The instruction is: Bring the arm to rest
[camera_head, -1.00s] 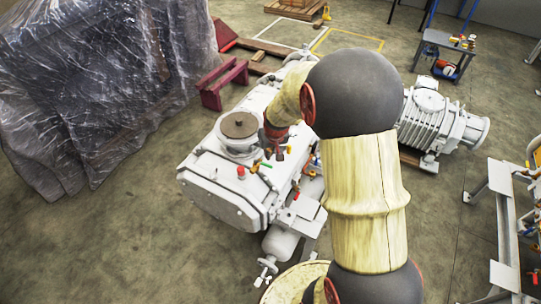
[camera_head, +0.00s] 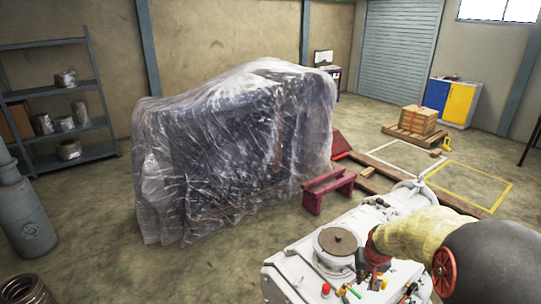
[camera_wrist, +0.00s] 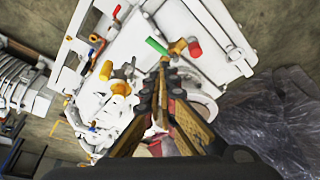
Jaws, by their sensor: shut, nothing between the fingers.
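My arm, in a pale yellow cover with dark round joints, reaches in from the lower right of the head view over the white screw vacuum pump (camera_head: 290,265). My gripper (camera_wrist: 164,72) is shut and empty in the wrist view, its fingers together over the white pump body (camera_wrist: 205,25). The pump carries a green-handled valve (camera_wrist: 157,46), a red knob (camera_wrist: 195,49) and yellow fittings. In the head view the gripper's fingertips cannot be made out clearly. I cannot tell whether the fingers touch the pump.
A large plastic-wrapped machine (camera_head: 235,155) stands left of the pump. A dark red stand (camera_head: 328,190) is just behind the pump. A grey shelf (camera_head: 80,155) is at the far left. A wooden crate (camera_head: 417,120) sits farther back. Open floor lies in front of the wrapped machine.

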